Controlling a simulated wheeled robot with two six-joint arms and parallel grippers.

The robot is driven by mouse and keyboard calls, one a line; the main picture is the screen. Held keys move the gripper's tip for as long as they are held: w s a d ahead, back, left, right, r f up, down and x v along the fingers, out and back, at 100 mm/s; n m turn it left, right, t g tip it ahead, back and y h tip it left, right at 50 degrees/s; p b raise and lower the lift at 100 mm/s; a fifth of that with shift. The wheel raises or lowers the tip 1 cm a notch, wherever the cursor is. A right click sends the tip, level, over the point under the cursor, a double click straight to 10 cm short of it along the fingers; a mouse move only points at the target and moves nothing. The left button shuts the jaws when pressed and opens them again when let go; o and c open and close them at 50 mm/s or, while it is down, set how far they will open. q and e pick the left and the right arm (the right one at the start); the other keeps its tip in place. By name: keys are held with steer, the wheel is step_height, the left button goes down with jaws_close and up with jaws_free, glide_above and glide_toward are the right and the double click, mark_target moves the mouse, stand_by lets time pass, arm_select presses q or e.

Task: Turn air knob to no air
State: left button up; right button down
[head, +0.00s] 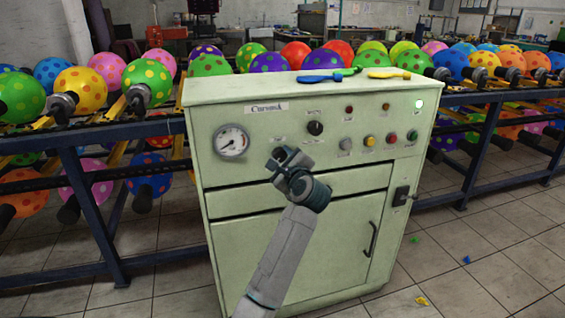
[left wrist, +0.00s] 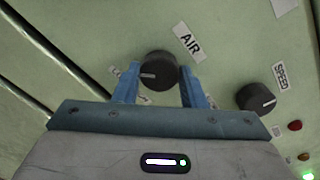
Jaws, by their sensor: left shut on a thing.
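The air knob (left wrist: 158,66) is a round black knob on the pale green panel, beside the label AIR (left wrist: 190,41). Its white mark points left in the left wrist view, towards a small label partly hidden by a finger. My left gripper (left wrist: 160,88) has one blue finger on each side of the knob and is shut on it. In the head view my left gripper (head: 284,158) is at the front of the machine (head: 270,235), right of the gauge, and hides the air knob. My right gripper is in neither view.
The speed knob (left wrist: 256,98) is close to the right finger. The pressure gauge (head: 231,141), several coloured buttons (head: 369,141) and a lit green lamp (head: 419,104) share the panel. Balloon racks (head: 90,205) flank the machine. Flat balloons (head: 330,75) lie on top.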

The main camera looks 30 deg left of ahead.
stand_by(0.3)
arm_select(q)
steer(key=o, duration=1)
steer(key=v, duration=1)
steer(key=shift+s+d, duration=0.2)
steer(key=shift+d, duration=0.1)
